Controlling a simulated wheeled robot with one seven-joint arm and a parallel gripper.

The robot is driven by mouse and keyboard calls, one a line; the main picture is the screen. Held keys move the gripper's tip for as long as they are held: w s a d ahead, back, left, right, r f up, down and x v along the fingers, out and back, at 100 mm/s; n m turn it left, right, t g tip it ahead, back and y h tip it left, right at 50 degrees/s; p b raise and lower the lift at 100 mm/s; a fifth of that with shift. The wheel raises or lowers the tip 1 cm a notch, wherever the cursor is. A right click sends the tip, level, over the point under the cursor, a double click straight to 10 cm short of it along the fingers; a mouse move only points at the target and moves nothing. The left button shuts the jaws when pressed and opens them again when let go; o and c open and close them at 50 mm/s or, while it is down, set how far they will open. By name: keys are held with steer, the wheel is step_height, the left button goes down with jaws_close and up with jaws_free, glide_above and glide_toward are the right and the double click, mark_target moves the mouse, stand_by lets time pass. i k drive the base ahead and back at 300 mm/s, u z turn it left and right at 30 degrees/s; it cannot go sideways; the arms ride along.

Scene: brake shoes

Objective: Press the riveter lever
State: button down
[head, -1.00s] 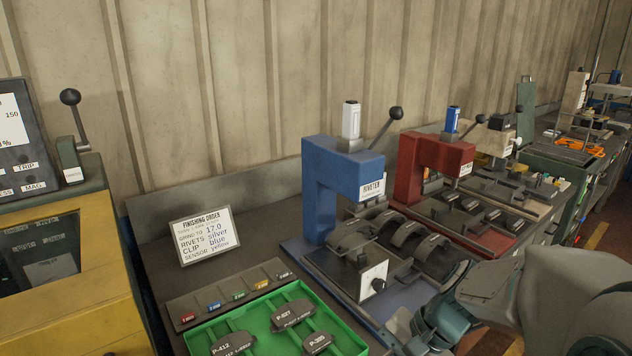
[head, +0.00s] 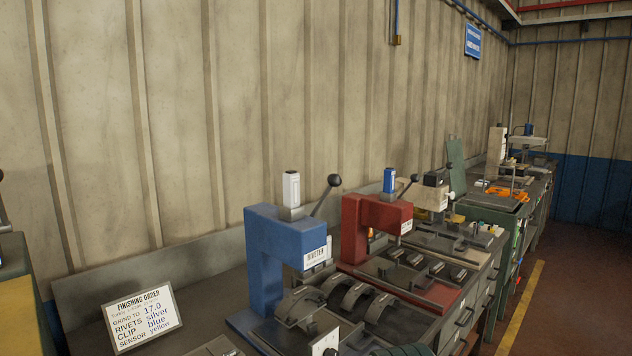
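The riveter (head: 268,256) is a blue C-shaped press with a "RIVETER" label, on the bench at the centre of the head view. Its lever (head: 325,195) rises to the upper right from the top and ends in a dark round knob (head: 334,180). A white cylinder (head: 291,190) stands beside the lever. A curved brake shoe (head: 299,305) lies on the fixture under the press head. My gripper is not in view.
A red press (head: 376,225) with its own lever (head: 411,184) stands just right of the riveter. More curved shoes (head: 355,296) lie between them. A "FINISHING ORDER" sign (head: 142,319) stands at left. Free floor (head: 560,300) with a yellow line is at right.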

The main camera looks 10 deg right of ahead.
mark_target(334, 180)
steer(key=k, duration=0.65)
steer(key=z, duration=0.85)
steer(key=i, duration=1.65)
steer(key=u, duration=0.9)
